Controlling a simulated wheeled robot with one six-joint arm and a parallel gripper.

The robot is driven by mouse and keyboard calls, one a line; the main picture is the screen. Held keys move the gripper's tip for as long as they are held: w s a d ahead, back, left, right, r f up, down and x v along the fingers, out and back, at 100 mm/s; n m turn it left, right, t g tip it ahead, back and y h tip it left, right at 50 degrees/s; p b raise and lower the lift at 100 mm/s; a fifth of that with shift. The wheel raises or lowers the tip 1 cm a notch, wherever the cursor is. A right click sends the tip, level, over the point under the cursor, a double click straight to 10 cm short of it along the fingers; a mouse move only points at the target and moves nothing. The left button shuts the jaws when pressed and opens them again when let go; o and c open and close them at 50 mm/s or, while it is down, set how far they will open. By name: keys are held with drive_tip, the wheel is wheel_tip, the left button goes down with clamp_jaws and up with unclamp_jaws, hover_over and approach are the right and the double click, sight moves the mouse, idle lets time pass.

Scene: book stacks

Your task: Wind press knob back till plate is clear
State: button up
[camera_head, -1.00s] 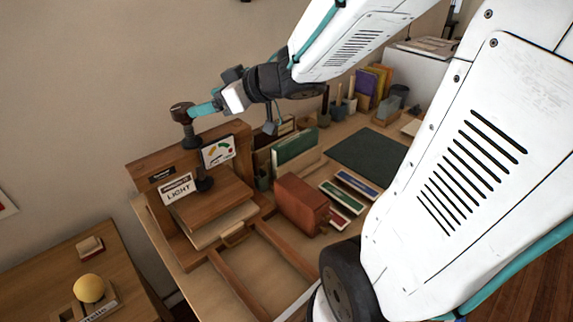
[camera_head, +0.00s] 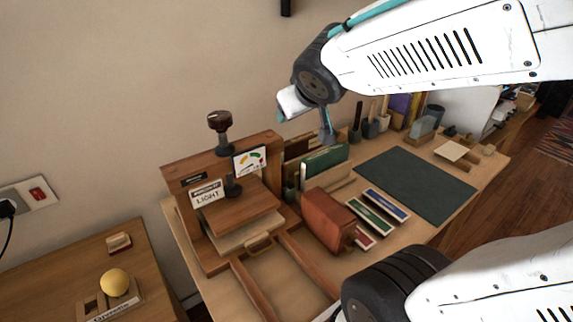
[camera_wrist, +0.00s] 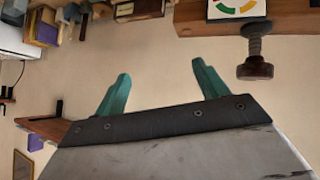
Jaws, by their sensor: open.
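The press (camera_head: 178,225) is a wooden frame at the back left of the bench. Its dark brown knob (camera_head: 220,120) tops a vertical screw through the upper beam; it also shows in the wrist view (camera_wrist: 255,70). The screw's lower end meets a wooden plate (camera_head: 240,208). A paler layer with a brass handle (camera_head: 258,242) lies under the plate; I cannot tell a gap between them. A gauge (camera_head: 250,160) and a "LIGHT" label (camera_head: 207,194) are on the front. My gripper (camera_wrist: 160,85) is open and empty, right of the knob and apart from it.
A reddish-brown box (camera_head: 322,215), coloured slim boxes (camera_head: 370,212) and a dark green mat (camera_head: 415,183) lie right of the press. Upright folders (camera_head: 325,160) stand behind. A side table with a yellow ball (camera_head: 115,283) is at left. Wall space above the knob is free.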

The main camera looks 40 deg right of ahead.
drive_tip(key=s+a+f+g+y, duration=0.2)
drive_tip(key=s+a, duration=0.3)
drive_tip(key=s, duration=0.3)
drive_tip(key=s+a+f+g+y, duration=0.2)
drive_tip(key=s+a+g, duration=0.2)
drive_tip(key=s, duration=0.5)
drive_tip(key=shift+a+n+g, duration=0.3)
drive_tip(key=shift+a+g, duration=0.05)
drive_tip(key=shift+g, duration=0.35)
